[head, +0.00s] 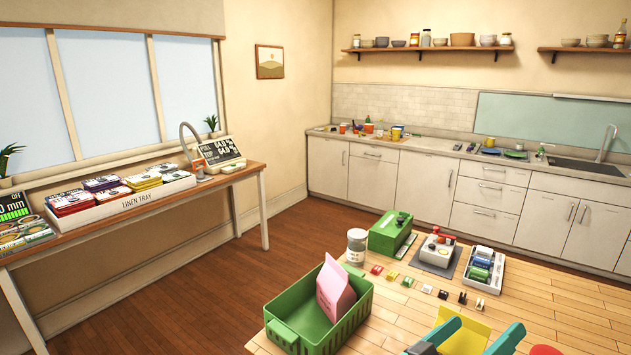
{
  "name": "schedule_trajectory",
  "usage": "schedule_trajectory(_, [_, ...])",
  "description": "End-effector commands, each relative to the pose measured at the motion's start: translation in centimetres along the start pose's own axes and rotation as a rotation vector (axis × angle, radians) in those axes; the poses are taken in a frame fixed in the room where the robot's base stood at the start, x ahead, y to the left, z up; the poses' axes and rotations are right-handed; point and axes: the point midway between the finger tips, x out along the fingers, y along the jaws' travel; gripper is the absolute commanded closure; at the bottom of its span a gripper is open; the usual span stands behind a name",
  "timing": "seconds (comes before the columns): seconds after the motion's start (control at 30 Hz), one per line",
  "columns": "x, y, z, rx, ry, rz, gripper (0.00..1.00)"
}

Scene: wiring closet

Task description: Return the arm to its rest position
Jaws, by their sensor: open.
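What looks like my gripper (478,334) shows at the bottom right, cut off by the lower edge. Its two teal fingers stand apart, so it is open. A yellow piece (467,336) shows between and behind the fingers; I cannot tell whether they touch it. The rest of my arm is out of view, so its pose cannot be told.
On the wooden table (540,300) stand a green crate (360,315) with a pink bag (335,290), a white tub (356,246), a green box (391,233), a red-topped device (437,249) and a white tray (497,276). Several small coloured pieces lie in a row.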

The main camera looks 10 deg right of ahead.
Motion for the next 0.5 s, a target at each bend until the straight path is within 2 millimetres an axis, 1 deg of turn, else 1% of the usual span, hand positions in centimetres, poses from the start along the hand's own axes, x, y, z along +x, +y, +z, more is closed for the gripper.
schedule_trajectory(0.03, [-0.7, -1.1, 0.1, -0.023, 0.049, -0.024, 0.00])
schedule_trajectory(0.17, [-2.7, -3.9, 0.1, -0.056, 0.168, -0.098, 0.00])
schedule_trajectory(0.27, [-4.7, -6.1, 0.5, -0.074, 0.251, -0.166, 0.00])
schedule_trajectory(0.37, [-6.9, -8.3, 1.3, -0.088, 0.325, -0.240, 0.00])
schedule_trajectory(0.5, [-10.5, -11.1, 3.0, -0.095, 0.413, -0.358, 0.00])
